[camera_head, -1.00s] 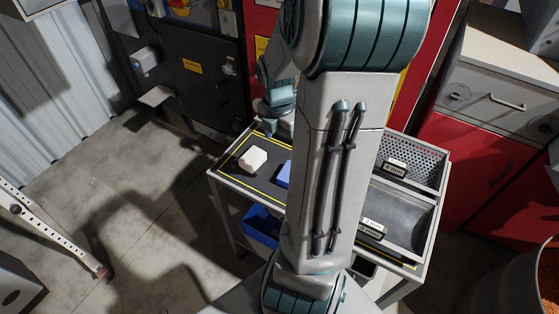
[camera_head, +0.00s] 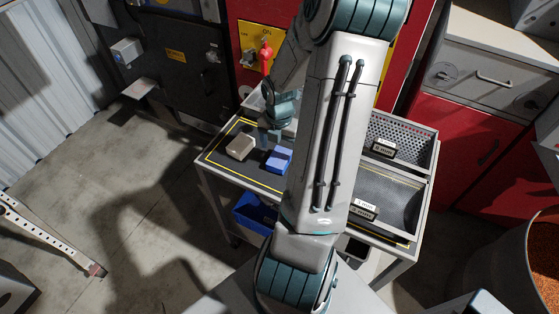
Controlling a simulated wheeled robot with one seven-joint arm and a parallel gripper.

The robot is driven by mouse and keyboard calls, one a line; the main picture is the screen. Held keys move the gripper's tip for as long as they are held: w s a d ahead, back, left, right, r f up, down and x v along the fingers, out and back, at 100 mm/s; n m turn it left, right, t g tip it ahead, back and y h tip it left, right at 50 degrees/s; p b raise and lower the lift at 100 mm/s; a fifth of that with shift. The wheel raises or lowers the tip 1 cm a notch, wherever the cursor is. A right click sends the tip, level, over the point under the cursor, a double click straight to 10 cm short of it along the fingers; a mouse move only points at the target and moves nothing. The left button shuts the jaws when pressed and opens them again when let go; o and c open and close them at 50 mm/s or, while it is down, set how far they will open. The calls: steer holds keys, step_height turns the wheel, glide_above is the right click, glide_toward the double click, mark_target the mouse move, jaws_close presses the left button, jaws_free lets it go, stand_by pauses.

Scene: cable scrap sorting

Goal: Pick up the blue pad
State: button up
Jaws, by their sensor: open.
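The blue pad (camera_head: 279,159) is a small blue block lying on the dark top of the cart (camera_head: 228,172), inside the yellow border line. My gripper (camera_head: 274,134) hangs just behind and above the blue pad in the picture, fingers pointing down. It is open and appears empty; its fingertips are small and partly lost against the dark mat. A greyish-beige block (camera_head: 241,147) lies just left of the blue pad. My arm covers the middle of the cart top.
On the cart's right side are a perforated tray (camera_head: 412,132) and a dark tray (camera_head: 405,199), each with a label block. A blue bin (camera_head: 254,214) sits below the cart top. A red cabinet (camera_head: 466,140) stands close on the right.

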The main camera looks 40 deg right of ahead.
mark_target(280, 157)
steer(key=f, duration=0.4)
steer(key=shift+s+a+f+b, duration=0.25)
steer(key=shift+f+b, duration=0.1)
steer(key=c, duration=1.1)
steer(key=shift+r, duration=0.1)
steer(key=shift+c, duration=0.2)
